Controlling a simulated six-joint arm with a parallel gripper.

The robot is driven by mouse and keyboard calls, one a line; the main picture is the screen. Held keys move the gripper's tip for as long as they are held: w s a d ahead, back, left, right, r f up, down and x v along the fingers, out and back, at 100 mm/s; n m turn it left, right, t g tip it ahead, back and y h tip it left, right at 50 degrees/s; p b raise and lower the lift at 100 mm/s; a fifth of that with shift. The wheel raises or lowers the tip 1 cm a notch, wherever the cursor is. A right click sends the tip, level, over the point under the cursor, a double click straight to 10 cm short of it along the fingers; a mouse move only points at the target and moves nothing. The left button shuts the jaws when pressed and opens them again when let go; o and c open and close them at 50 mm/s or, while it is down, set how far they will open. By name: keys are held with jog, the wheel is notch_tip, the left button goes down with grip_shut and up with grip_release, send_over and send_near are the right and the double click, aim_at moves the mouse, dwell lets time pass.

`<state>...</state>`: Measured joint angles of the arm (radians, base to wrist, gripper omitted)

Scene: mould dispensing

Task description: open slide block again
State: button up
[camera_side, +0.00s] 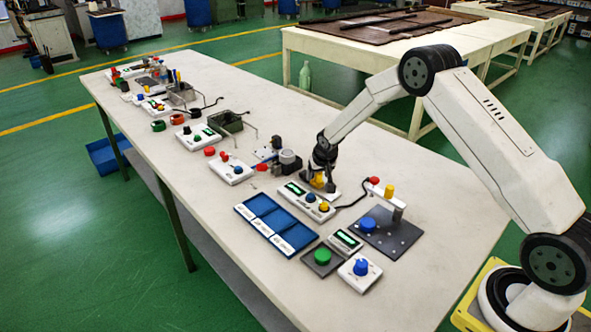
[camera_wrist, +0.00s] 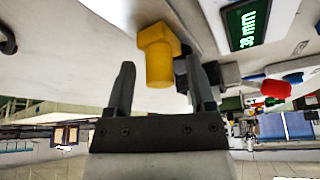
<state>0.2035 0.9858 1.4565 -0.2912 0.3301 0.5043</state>
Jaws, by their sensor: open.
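In the side view my gripper (camera_side: 325,178) points down over the middle of the table, beside a small yellow block (camera_side: 317,182) that it partly hides. In the wrist view the two dark fingers of my gripper (camera_wrist: 162,80) stand apart, with the yellow block (camera_wrist: 158,58) between or just beyond their tips. Whether the fingers touch it I cannot tell. I take this block to be the slide block. A white unit with a green display (camera_wrist: 247,22) reading 38 mm is beside it; a white box with a green display (camera_side: 295,188) shows in the side view.
A blue three-compartment tray (camera_side: 239,209) lies in front. A dark cable (camera_side: 352,199) runs close to my gripper. More devices stand toward the far left.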

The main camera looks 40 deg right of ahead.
grip_shut()
dwell(1.4)
